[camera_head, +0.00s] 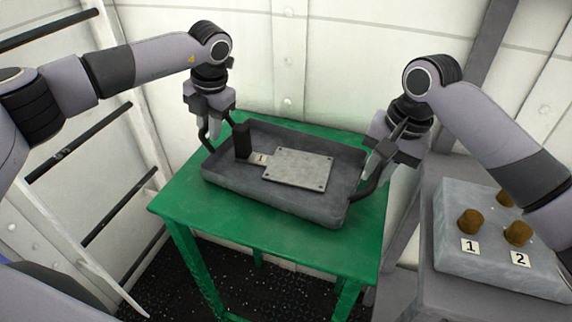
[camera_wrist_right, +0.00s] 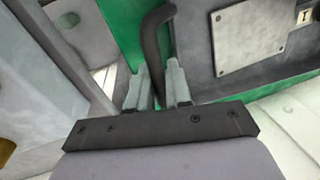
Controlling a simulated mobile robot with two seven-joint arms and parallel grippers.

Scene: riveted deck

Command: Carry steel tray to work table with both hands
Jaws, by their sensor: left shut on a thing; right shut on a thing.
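The grey steel tray (camera_head: 270,203) is over the green table (camera_head: 255,232); I cannot tell whether it rests on the top or hangs just above it. It looks about level. My left gripper (camera_head: 207,132) is shut on the dark handle at the tray's left end. My right gripper (camera_head: 376,163) is shut on the handle at the right end. In the right wrist view, the fingers of the right gripper (camera_wrist_right: 158,90) close around the dark curved handle (camera_wrist_right: 155,45). A flat grey plate (camera_head: 298,167) with corner holes and a black block (camera_head: 241,141) are in the tray.
A grey stand on the right bears a light box (camera_head: 487,265) with brown knobs and labels 1 and 2. A ladder-like rack (camera_head: 90,160) stands at the left. White riveted walls close in behind the table. The table's front strip is bare.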

